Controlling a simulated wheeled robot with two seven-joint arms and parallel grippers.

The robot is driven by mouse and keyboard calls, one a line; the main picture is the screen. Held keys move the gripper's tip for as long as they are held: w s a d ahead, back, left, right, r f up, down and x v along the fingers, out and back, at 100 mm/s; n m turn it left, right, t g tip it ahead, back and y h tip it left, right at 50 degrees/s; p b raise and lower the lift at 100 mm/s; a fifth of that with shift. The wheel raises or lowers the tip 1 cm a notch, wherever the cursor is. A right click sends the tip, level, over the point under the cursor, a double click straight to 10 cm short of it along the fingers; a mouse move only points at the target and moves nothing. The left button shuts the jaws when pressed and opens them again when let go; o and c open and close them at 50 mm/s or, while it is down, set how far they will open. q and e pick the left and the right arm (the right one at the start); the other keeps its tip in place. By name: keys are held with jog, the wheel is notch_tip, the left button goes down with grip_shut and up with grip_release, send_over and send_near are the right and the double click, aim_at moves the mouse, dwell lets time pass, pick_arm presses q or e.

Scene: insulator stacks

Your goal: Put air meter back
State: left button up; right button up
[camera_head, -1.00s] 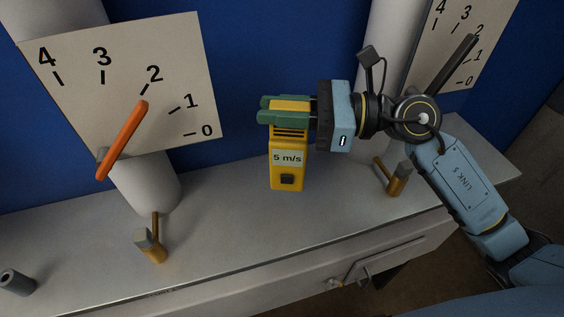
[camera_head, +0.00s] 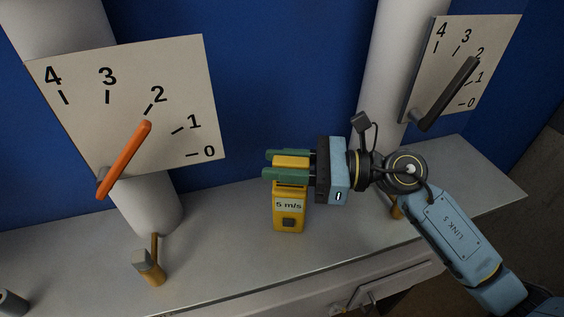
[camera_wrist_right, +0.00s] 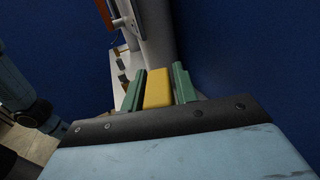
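The yellow air meter (camera_head: 290,220) shows a "5 m/s" label and a dark button on its front. It is upright, between the two gauge boards. My right gripper (camera_head: 288,167) comes in from the right, with its green fingers closed on either side of the meter's upper part. In the right wrist view the yellow meter (camera_wrist_right: 157,88) sits between the green fingers. The meter's lower end is at or just above the grey ledge (camera_head: 235,240); I cannot tell whether they touch. My left gripper is not in view.
A left board (camera_head: 130,110) with an orange pointer (camera_head: 124,160) and a right board (camera_head: 490,45) with a dark pointer (camera_head: 450,92) stand before white columns. A small brass valve (camera_head: 150,268) stands at the left on the ledge. The blue wall (camera_head: 270,70) is behind.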

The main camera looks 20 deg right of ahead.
jog(key=shift+o, duration=1.2)
jog(key=shift+r, duration=0.25)
jog(key=b+v, duration=0.3)
jog(key=v, duration=0.9)
